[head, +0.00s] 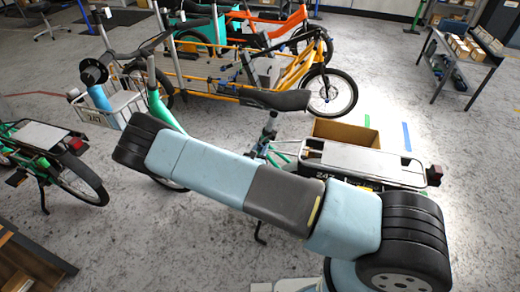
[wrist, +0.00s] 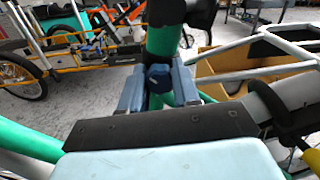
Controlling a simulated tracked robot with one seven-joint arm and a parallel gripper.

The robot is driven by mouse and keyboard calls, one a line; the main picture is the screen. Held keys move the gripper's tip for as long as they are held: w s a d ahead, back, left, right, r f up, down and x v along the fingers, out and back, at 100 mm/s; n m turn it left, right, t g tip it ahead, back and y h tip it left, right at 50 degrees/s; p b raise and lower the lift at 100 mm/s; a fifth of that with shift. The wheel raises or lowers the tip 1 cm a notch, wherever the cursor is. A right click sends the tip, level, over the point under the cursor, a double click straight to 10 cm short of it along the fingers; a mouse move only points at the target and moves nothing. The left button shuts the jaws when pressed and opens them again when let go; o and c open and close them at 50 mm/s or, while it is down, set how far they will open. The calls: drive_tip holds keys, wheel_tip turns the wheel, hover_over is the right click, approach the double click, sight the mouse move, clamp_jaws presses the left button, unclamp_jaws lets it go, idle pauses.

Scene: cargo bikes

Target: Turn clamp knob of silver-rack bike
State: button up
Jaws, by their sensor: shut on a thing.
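The silver-rack bike has a green frame and a black saddle (head: 275,99), and stands in the middle of the head view. Its pale rack (head: 365,160) extends to the right. In the wrist view the green seat tube (wrist: 162,42) rises in the middle, with a dark collar above. The dark blue clamp knob (wrist: 158,78) sits in front of the tube. My gripper (wrist: 158,88) has a blue-grey finger on each side of the knob and is shut on it. In the head view my arm crosses in front of the bike, and I cannot make out the gripper or knob clearly.
A cardboard box (head: 346,131) stands behind the rack; it also shows in the wrist view (wrist: 215,68). A yellow cargo bike (head: 300,70) stands behind. Another bike (head: 60,165) with a rear wheel is at left. A grey shelf (head: 462,62) stands at the right back. Floor at right is clear.

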drive_tip(key=m, duration=0.3)
drive_tip(key=shift+a+m, duration=0.2)
drive_tip(key=shift+m, duration=0.1)
drive_tip(key=m, duration=0.4)
drive_tip(key=shift+m, duration=0.4)
drive_tip(key=o, duration=1.1)
drive_tip(key=shift+d, duration=0.15)
drive_tip(key=shift+c, duration=0.2)
drive_tip(key=shift+s, duration=0.1)
drive_tip(key=v, duration=1.3)
drive_tip(key=shift+s, duration=0.3)
